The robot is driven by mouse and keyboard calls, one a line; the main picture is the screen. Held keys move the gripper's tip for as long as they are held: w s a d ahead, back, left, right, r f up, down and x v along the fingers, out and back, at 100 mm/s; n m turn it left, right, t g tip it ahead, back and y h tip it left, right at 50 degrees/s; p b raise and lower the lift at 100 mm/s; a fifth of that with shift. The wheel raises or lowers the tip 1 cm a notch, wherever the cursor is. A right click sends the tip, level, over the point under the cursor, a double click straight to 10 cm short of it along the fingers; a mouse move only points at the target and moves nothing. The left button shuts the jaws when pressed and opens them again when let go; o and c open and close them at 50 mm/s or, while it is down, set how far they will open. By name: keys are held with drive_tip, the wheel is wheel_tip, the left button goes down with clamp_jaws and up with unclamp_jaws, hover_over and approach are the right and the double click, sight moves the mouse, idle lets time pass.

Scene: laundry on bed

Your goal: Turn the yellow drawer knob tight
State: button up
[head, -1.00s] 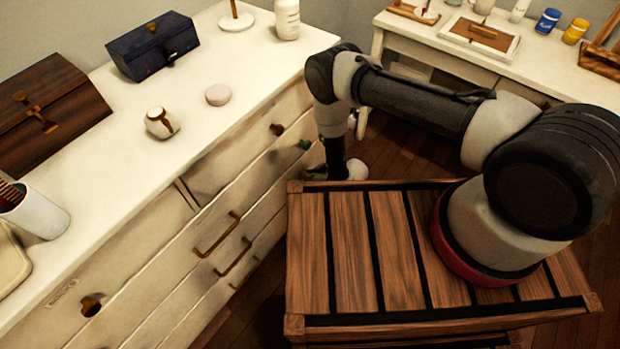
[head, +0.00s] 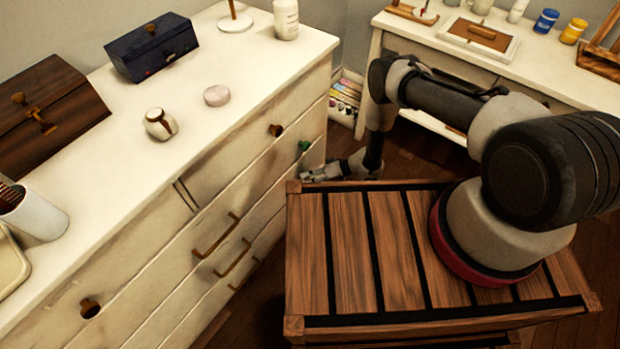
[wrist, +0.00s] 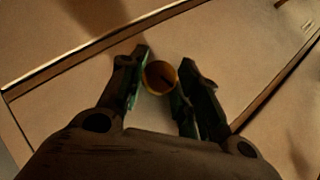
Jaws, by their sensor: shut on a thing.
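A round yellow-brown knob (wrist: 161,77) stands out from a pale drawer front in the wrist view. My gripper (wrist: 164,78) has one dark, green-edged finger on each side of it and is shut on it. The knob sits at the fingertips. In the head view my gripper (head: 312,174) reaches left to the lower right end of the white dresser (head: 220,100). The yellow knob is not seen there; the gripper seems to cover it.
A green knob (head: 304,145) sits just above my gripper, with a brown knob (head: 276,130) up and left of it. Brass bar handles (head: 215,236) stick out from the drawers at left. A white desk (head: 400,45) stands behind my arm. Wooden floor shows between.

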drive_tip(key=shift+d+f+m+g+y, duration=0.15)
drive_tip(key=shift+m+g+y, duration=0.45)
drive_tip(key=shift+m+y, duration=0.3)
drive_tip(key=shift+w, duration=0.1)
drive_tip(key=o, duration=1)
drive_tip(key=v, duration=1.1)
drive_tip(key=shift+d, duration=0.45)
